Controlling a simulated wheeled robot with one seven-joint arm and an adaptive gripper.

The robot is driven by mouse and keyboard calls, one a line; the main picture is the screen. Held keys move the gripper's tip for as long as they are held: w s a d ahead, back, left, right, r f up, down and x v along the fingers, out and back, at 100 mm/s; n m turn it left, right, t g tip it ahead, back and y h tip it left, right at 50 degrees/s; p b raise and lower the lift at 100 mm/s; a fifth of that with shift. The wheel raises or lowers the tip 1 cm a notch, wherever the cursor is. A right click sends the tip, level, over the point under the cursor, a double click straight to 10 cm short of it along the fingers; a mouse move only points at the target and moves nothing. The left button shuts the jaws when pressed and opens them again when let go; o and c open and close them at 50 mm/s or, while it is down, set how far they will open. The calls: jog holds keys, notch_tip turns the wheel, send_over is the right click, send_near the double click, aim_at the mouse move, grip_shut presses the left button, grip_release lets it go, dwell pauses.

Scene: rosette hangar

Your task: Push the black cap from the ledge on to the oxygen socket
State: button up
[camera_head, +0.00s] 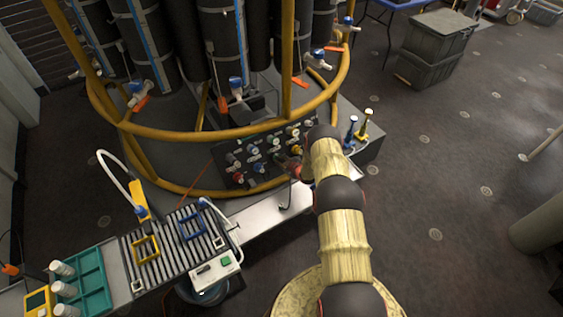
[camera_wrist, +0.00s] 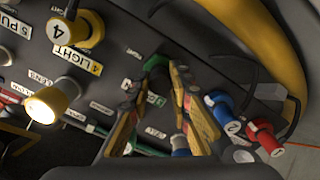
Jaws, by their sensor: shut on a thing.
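My gripper (camera_wrist: 158,82) is at the control panel, its two yellow-and-dark fingers closed towards a dark piece between their tips, which I take for the black cap; its outline is largely hidden. A dark green round part (camera_wrist: 156,63), possibly the oxygen socket, shows right at the fingertips in the wrist view. Whether the cap sits on it or is apart from it, I cannot tell. In the head view my gripper (camera_head: 290,167) reaches the panel's right part, and my arm hides what it holds.
The panel (camera_head: 228,158) carries several knobs and plugs. In the wrist view a yellow knob marked 4 (camera_wrist: 78,30), a lit lamp (camera_wrist: 45,105), and blue (camera_wrist: 222,103) and red (camera_wrist: 264,135) plugs stand near the fingers. A yellow rail (camera_head: 190,135) curves above the panel.

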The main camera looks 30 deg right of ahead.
jog(key=o, duration=0.9)
jog(key=shift+o, duration=0.2)
jog(key=v, duration=1.2)
